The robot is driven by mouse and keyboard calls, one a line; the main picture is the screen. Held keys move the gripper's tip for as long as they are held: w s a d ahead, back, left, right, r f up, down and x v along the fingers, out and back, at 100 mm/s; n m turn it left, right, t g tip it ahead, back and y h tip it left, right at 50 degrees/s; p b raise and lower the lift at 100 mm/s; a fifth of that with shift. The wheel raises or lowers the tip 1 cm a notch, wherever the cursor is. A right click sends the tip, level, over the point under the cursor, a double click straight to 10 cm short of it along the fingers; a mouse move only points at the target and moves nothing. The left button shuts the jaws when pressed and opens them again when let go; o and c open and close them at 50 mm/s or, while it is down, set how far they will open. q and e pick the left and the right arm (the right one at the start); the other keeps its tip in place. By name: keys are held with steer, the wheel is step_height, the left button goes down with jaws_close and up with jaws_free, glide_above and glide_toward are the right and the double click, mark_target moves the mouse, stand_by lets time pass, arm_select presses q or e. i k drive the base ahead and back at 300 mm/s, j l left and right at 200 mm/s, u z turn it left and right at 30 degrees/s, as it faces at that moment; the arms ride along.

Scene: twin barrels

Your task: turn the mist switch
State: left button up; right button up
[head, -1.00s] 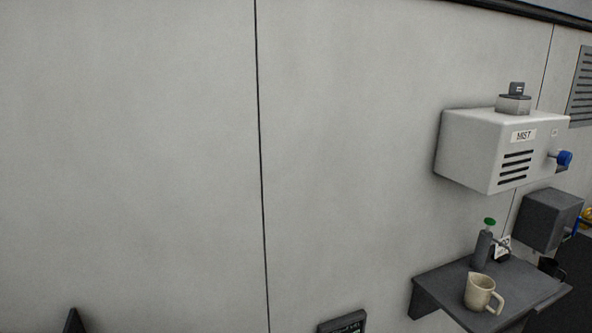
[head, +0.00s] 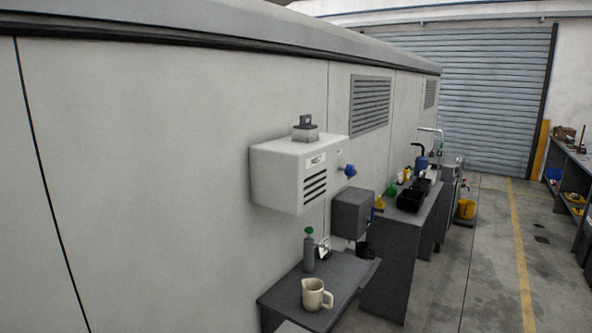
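A white box (head: 275,177) with dark slots is fixed to the grey wall in the middle of the head view. In the earlier frame its label reads MIST; now the label is too small to read. A blue knob (head: 349,170) sticks out from the right side of its front. A small grey block with a dark top (head: 305,129) sits on top of the box. Neither of my grippers shows in the head view.
Below the box, a grey shelf (head: 272,296) bears a cream jug (head: 314,295) and a grey bottle with a green top (head: 309,253). A grey box (head: 350,214) and a dark bench (head: 388,262) stand beyond. Open floor (head: 480,285) lies at the right.

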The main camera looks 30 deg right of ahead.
mark_target(349, 169)
steer(key=z, duration=1.4)
